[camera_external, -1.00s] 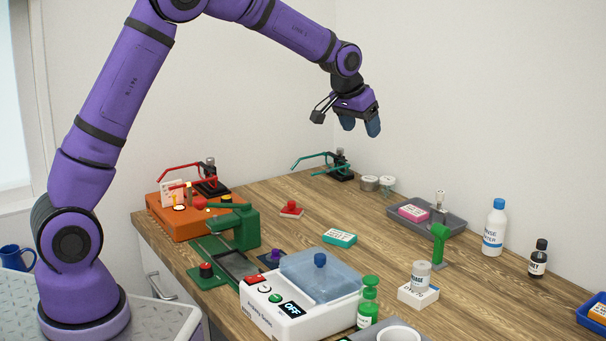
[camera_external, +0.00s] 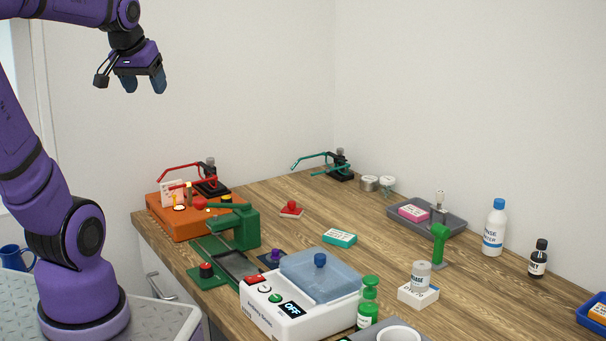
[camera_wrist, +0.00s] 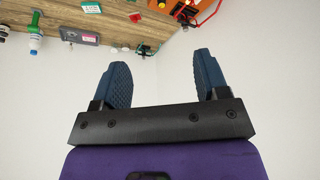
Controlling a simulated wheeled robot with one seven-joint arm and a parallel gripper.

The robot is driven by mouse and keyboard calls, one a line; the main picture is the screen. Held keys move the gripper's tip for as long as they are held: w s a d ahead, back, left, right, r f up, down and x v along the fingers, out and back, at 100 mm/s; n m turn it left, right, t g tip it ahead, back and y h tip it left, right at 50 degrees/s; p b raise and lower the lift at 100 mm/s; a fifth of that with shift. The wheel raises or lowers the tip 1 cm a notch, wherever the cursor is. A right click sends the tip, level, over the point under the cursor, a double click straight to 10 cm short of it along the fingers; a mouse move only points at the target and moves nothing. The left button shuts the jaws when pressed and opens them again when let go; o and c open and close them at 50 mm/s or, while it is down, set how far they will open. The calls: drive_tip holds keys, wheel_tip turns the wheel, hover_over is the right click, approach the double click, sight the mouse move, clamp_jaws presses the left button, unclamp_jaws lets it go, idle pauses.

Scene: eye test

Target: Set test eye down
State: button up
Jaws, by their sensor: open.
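My gripper (camera_external: 144,84) is high in the upper left of the external view, well above the bench and away from everything on it. In the wrist view the two blue fingers of my gripper (camera_wrist: 160,64) are spread apart with nothing between them. I cannot tell which thing is the test eye. An orange box (camera_external: 178,224) on the bench's far left carries a small white card (camera_external: 172,194) and a red-armed stand (camera_external: 209,174). A green press-like device (camera_external: 245,229) stands beside it.
The wooden bench (camera_external: 370,238) also holds a white machine with an OFF display (camera_external: 292,308), a teal box (camera_external: 339,237), a grey tray (camera_external: 455,222), a rinse bottle (camera_external: 494,230), a dark bottle (camera_external: 538,260) and a teal-armed stand (camera_external: 340,166). Bare wood lies around the teal box.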

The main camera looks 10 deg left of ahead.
drive_tip(key=s+a+f+n+y, duration=0.1)
drive_tip(key=s+a+f, duration=0.2)
drive_tip(key=s, duration=0.6)
drive_tip(key=shift+s+a+f, duration=0.2)
drive_tip(key=shift+s+a, duration=0.05)
drive_tip(key=shift+a, duration=0.5)
